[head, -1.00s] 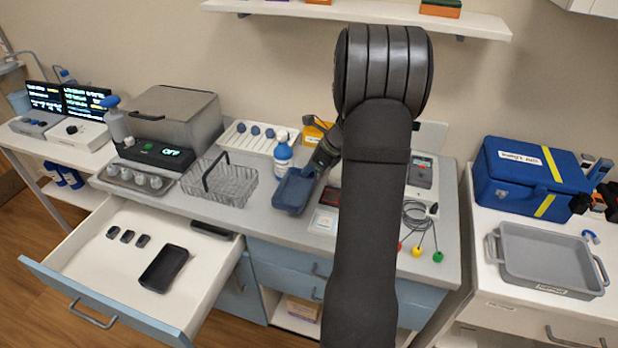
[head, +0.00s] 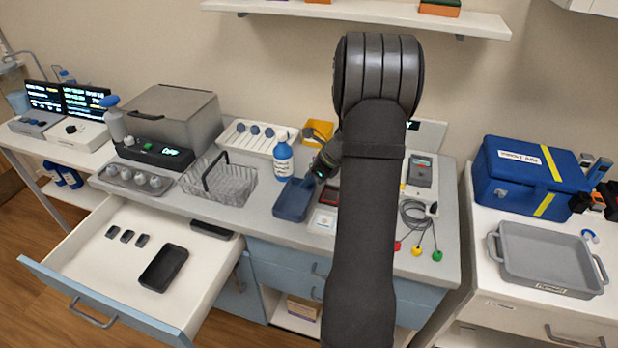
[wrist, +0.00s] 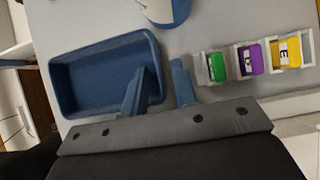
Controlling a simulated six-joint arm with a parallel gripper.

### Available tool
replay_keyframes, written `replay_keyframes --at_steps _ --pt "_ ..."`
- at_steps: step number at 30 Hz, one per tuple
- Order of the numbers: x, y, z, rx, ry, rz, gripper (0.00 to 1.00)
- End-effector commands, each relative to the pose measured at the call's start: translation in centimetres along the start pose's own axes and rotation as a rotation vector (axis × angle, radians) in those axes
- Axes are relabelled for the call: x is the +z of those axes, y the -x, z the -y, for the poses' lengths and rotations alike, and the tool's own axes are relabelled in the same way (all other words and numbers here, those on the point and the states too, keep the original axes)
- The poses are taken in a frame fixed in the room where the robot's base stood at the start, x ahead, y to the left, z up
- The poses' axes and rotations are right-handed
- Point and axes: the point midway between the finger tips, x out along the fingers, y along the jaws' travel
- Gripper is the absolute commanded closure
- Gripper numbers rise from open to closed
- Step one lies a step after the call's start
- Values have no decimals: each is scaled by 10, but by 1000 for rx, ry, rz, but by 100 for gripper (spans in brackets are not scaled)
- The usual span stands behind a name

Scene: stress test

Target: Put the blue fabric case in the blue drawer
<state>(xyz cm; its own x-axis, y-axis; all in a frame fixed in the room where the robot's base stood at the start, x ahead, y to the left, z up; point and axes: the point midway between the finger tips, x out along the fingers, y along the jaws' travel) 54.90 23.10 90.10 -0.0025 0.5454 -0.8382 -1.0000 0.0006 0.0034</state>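A closed blue case (head: 512,190) with a white label and yellow bands stands on the right-hand counter, well away from my gripper. The drawer with a light blue front (head: 105,303) is pulled out at the lower left. A black tray (head: 164,268) and several small dark pieces lie in it. My gripper (head: 318,172) is over the middle counter at an open blue tray (head: 292,200). In the wrist view my gripper's fingers (wrist: 160,88) are apart, one inside the blue tray (wrist: 95,78) and one outside its right wall. I see nothing held.
A blue-capped bottle (head: 283,156) stands right behind the blue tray, and a wire basket (head: 225,186) is to its left. Coloured cables (head: 415,222) lie to the right. A grey handled tray (head: 548,255) sits in front of the blue case.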

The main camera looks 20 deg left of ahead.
Motion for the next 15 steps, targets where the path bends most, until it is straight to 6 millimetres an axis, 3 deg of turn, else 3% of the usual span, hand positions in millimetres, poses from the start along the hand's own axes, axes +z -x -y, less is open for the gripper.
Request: replay_keyframes --at_steps 7,15 --pt "2 15 1 -4 1 1 74" --pt "1 72 1 -5 1 0 74"
